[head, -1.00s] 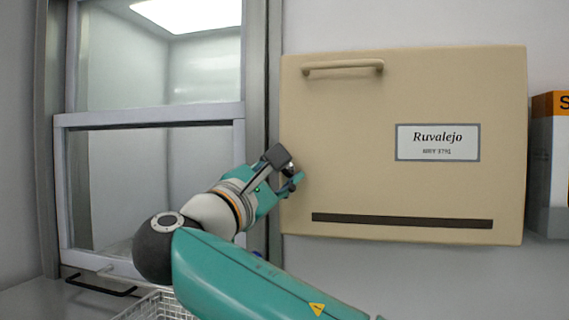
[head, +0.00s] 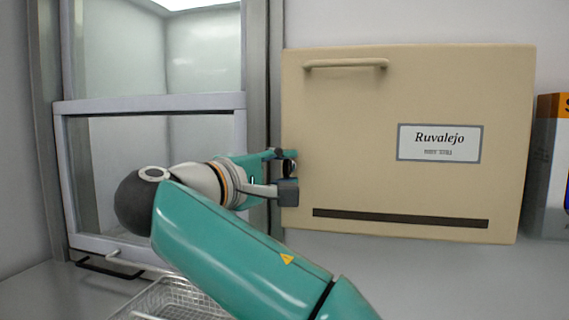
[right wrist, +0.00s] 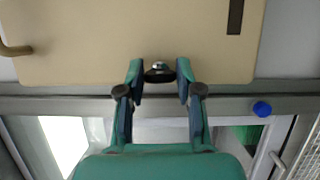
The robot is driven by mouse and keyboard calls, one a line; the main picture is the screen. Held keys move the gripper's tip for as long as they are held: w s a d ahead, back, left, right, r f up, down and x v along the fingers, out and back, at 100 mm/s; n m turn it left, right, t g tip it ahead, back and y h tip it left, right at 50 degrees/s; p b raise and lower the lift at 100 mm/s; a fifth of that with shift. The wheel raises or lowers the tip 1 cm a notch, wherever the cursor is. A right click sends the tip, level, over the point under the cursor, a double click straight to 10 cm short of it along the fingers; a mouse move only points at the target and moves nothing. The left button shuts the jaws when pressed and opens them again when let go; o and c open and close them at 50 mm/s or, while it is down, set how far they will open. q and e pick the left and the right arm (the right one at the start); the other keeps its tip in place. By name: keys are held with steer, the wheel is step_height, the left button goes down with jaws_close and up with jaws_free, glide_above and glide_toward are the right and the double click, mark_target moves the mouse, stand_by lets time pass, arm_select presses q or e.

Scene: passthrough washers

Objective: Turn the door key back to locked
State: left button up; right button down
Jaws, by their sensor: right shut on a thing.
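The beige door (head: 350,110) with the "Ruvalejo" label is mounted on the wall right of the hatch frame. My right gripper (head: 289,172) is at the door's left edge, its two fingers one above the other around the small dark key and lock (head: 290,168). In the right wrist view my right gripper (right wrist: 160,78) has one finger on each side of the key and lock (right wrist: 159,71), at the door's edge. The fingers partly hide the key, and I cannot tell its exact angle. My left gripper is not in view.
A glazed sash hatch (head: 150,105) in a metal frame stands at left. A wire basket (head: 175,298) is below my right arm. A blue knob (right wrist: 262,109) is on the frame in the right wrist view. An orange-topped box (head: 552,105) is at far right.

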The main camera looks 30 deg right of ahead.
steer(key=shift+f, duration=0.2)
stand_by(0.3)
steer(key=c, duration=0.8)
jaws_free()
steer(key=shift+o, duration=0.2)
steer(key=shift+r, duration=0.1)
steer(key=v, duration=1.2)
steer(key=shift+r, duration=0.1)
